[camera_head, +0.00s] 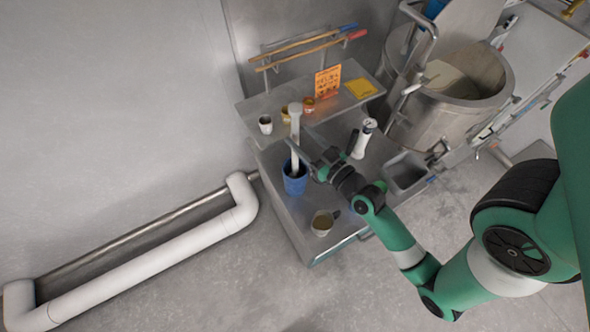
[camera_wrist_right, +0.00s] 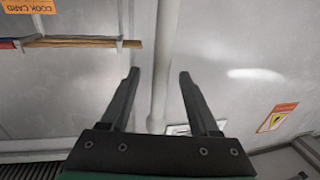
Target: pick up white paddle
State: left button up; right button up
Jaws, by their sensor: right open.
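The white paddle (camera_head: 295,124) stands nearly upright in a blue cup (camera_head: 295,180) on the steel table, its wider end up. My right gripper (camera_head: 299,141) is open, with its fingertips at the height of the paddle's shaft, just above the cup. In the right wrist view my right gripper (camera_wrist_right: 157,75) shows both fingers spread apart. A pale upright strip stands between them there; I cannot tell for sure whether it is the paddle's shaft or the wall corner. Contact between fingers and paddle cannot be made out. My left gripper is not in view.
A mug (camera_head: 322,223) stands near the table's front edge. A white bottle (camera_head: 364,138) stands behind my right wrist. The raised shelf (camera_head: 255,108) holds a small cup (camera_head: 265,124), jars and an orange card (camera_head: 328,81). A large steel pot (camera_head: 440,115) stands right.

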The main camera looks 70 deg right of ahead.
jog(key=shift+w+d, duration=0.1)
jog(key=shift+w, duration=0.15)
jog(key=x, duration=0.1)
jog(key=p+x, duration=0.1)
jog(key=x, duration=0.1)
jog(key=p+x, duration=0.1)
jog(key=x, duration=0.1)
jog(key=shift+w+r, duration=0.1)
jog(key=shift+r, duration=0.2)
grip_shut()
